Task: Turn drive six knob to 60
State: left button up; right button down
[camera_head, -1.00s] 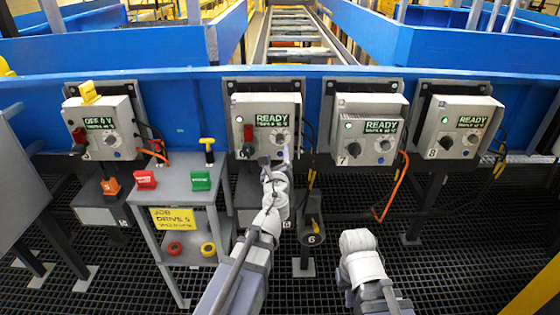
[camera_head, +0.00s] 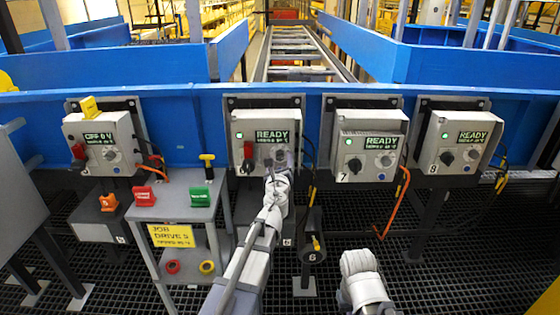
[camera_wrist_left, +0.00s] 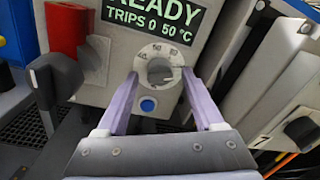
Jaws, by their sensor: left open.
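The drive six box (camera_head: 265,142) is the second grey box from the left, with a lit green lamp and a READY display. Its dial knob (camera_wrist_left: 160,72) is round and grey with a numbered white ring, and sits below the display in the left wrist view. My left gripper (camera_wrist_left: 165,90) is open, its two purple fingers on either side of the knob; I cannot tell whether they touch it. In the head view the left gripper (camera_head: 279,165) is in front of this box and partly hides the knob. My right arm (camera_head: 360,275) shows at the lower right; its fingers are not visible.
A black rotary switch (camera_wrist_left: 55,80) and a red part (camera_wrist_left: 70,28) are left of the dial. A blue button (camera_wrist_left: 147,105) is just below it. Drive seven (camera_head: 368,150) stands to the right. A small table (camera_head: 178,205) with red and green blocks stands to the left.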

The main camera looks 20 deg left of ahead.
pick_arm(q)
jog(key=shift+w, duration=0.2)
grip_shut()
dwell(0.5)
